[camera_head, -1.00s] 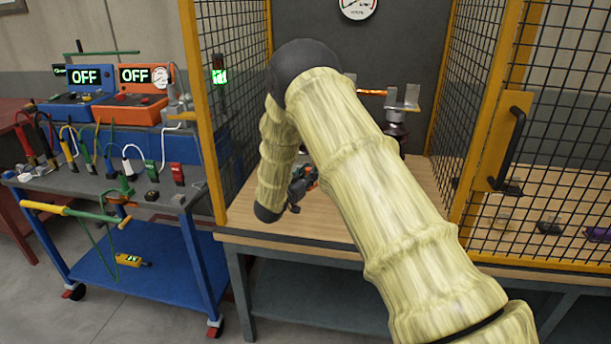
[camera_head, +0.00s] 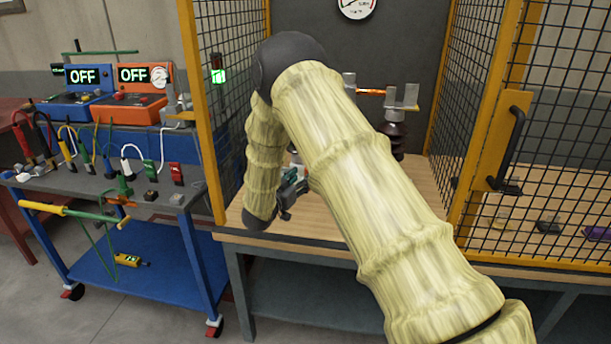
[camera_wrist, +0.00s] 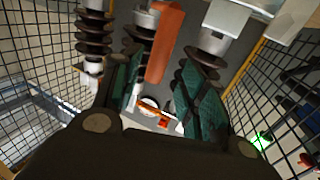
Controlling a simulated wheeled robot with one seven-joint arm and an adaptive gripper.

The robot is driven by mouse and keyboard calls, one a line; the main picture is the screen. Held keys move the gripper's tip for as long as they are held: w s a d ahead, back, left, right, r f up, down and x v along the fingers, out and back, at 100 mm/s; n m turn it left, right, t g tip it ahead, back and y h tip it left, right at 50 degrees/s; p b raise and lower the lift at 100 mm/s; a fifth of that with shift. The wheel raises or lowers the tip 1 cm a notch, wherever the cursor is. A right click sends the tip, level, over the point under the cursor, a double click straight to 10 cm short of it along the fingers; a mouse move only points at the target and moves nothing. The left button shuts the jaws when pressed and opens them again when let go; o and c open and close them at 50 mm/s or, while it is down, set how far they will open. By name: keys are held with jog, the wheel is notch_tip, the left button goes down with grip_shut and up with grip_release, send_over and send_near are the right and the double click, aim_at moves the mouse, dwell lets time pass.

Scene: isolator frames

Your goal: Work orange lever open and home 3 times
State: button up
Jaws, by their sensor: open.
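An orange lever (camera_wrist: 163,45) shows in the wrist view as a long flat bar, between my two fingers as seen from the wrist and beyond them. My gripper (camera_wrist: 165,78) is open, its teal finger pads apart with nothing held between them. In the head view an orange bar (camera_head: 370,92) spans between metal fittings on the bench; I cannot tell whether it is the same part. My gripper also shows in the head view (camera_head: 291,188), low over the bench, partly hidden by my arm. My arm also hides part of the apparatus.
Brown ribbed insulators (camera_wrist: 94,35) stand near my fingers. Yellow-framed mesh panels (camera_head: 490,110) enclose the wooden bench (camera_head: 430,200) on both sides. A door handle (camera_head: 508,150) is at the right. A blue cart (camera_head: 165,250) with instruments stands outside at the left.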

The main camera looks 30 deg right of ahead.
jog(key=v, duration=0.7)
jog(key=shift+s+a, duration=0.1)
jog(key=shift+a, duration=0.05)
